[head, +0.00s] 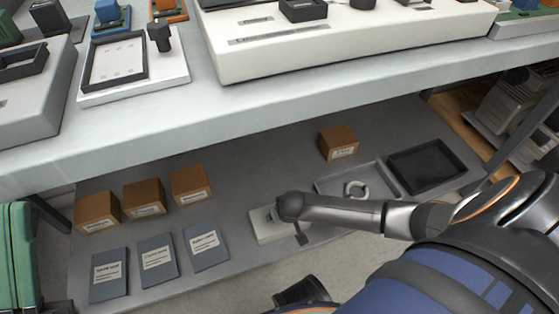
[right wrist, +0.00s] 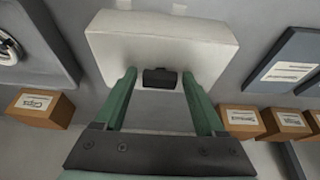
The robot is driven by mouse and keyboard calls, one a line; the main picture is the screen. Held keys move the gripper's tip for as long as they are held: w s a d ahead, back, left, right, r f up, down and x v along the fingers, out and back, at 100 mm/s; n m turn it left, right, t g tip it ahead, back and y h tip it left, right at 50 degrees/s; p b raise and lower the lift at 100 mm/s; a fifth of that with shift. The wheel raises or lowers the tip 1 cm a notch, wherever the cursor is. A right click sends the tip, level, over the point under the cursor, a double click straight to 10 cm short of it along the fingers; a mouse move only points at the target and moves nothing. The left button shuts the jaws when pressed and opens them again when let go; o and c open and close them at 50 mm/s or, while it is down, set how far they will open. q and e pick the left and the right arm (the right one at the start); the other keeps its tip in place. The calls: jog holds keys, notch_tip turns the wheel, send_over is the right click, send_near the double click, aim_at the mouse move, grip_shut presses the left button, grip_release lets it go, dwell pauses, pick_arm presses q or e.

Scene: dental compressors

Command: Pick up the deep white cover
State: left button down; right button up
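The deep white cover (head: 262,232) is a pale, box-shaped block on the grey lower shelf. It also shows in the right wrist view (right wrist: 160,42), with a small black handle (right wrist: 160,78) on its near side. My right gripper (right wrist: 158,74) is open, its green fingers apart on either side of the handle, with gaps showing on both sides. In the head view my right arm's wrist hides part of the cover. A dark part at the bottom of the head view (head: 305,291) seems to be my left gripper; its fingers cannot be made out.
Brown boxes (head: 145,198) and grey booklets (head: 158,260) stand left of the cover. A grey tray (head: 330,184) with a white ring (head: 356,189), a black tray (head: 427,166) and another brown box (head: 338,142) lie right. The upper counter (head: 300,92) overhangs the shelf.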

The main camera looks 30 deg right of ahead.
grip_shut()
dwell(0.3)
dwell(0.3)
